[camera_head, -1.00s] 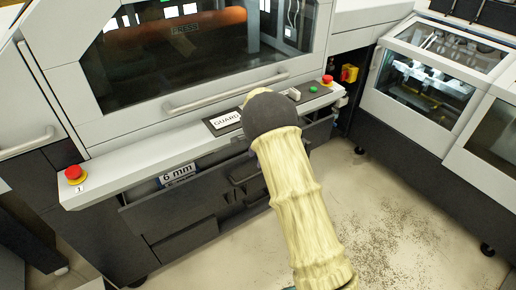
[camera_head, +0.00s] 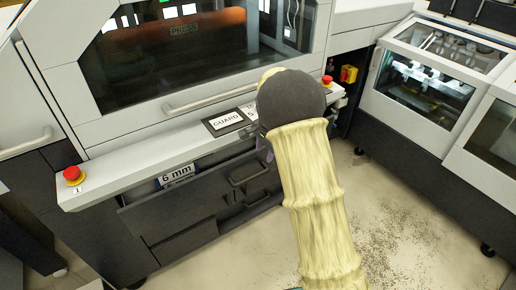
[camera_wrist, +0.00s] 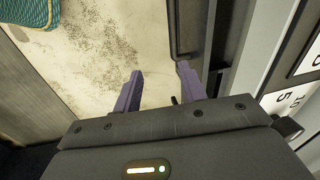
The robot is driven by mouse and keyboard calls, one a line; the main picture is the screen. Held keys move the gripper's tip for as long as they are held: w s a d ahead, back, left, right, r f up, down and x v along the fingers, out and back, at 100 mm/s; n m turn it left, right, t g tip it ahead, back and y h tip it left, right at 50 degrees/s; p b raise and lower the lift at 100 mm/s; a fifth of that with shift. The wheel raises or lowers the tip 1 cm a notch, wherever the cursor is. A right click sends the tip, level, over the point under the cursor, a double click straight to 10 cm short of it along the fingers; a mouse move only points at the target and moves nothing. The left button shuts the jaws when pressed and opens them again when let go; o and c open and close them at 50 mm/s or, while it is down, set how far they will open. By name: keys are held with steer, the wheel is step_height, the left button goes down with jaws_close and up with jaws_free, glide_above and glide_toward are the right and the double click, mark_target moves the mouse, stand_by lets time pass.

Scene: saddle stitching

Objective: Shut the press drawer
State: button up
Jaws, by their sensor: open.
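The press drawer (camera_head: 165,212) is the dark grey front below the white ledge of the press, with a bar handle (camera_head: 249,178). Its top edge stands out from the press body, with a gap behind it, so it looks partly open. My gripper is mostly hidden behind my arm in the head view; only a bit of purple finger shows near the drawer's right part. In the wrist view my gripper (camera_wrist: 160,86) is open and empty, its two purple fingers apart. The right finger is close to a dark edge, likely the drawer (camera_wrist: 187,30); contact cannot be told.
The ledge carries a red button (camera_head: 73,174) at left, another red button (camera_head: 327,80) at right and a GUARD plate (camera_head: 226,121). A "6 mm" label (camera_head: 176,174) shows under the ledge. Another machine (camera_head: 425,85) stands at right. The floor (camera_head: 400,220) in front is clear.

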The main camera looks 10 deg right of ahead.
steer(key=s+d+r+n, duration=0.1)
steer(key=s+d+n, duration=0.1)
steer(key=s, duration=0.7)
steer(key=s+d+r+n, duration=0.1)
steer(key=s+r+n, duration=0.1)
steer(key=s+n, duration=0.3)
steer(key=s+d+r+n+h, duration=0.1)
steer(key=s+n, duration=0.3)
steer(key=s, duration=1)
steer(key=shift+d+r+t, duration=0.2)
steer(key=shift+d+t, duration=0.1)
steer(key=shift+d, duration=0.5)
steer(key=shift+s, duration=0.15)
steer(key=shift+c, duration=0.5)
